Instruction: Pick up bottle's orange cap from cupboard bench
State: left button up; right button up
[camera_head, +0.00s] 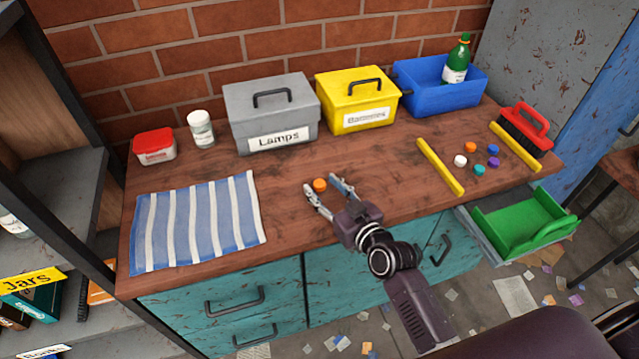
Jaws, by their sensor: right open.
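An orange cap (320,185) lies on the wooden top of the cupboard bench (375,165), near its front middle. My right gripper (322,188) is open, with its two fingertips at either side of the cap; I cannot tell whether they touch it. A green bottle (457,60) stands in the blue bin (415,85) at the back right. My left gripper is not in view.
A striped cloth (197,222) lies at the left. A red-lidded tub (155,146), a white-lidded jar (201,128), a grey Lamps box (275,115) and a yellow box (357,101) line the back. Yellow strips (440,166) flank the loose caps; a red brush (524,128) stands at the right.

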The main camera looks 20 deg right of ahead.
jog(key=shift+c, duration=0.4)
jog(key=c, duration=0.5)
jog(key=shift+c, duration=0.8)
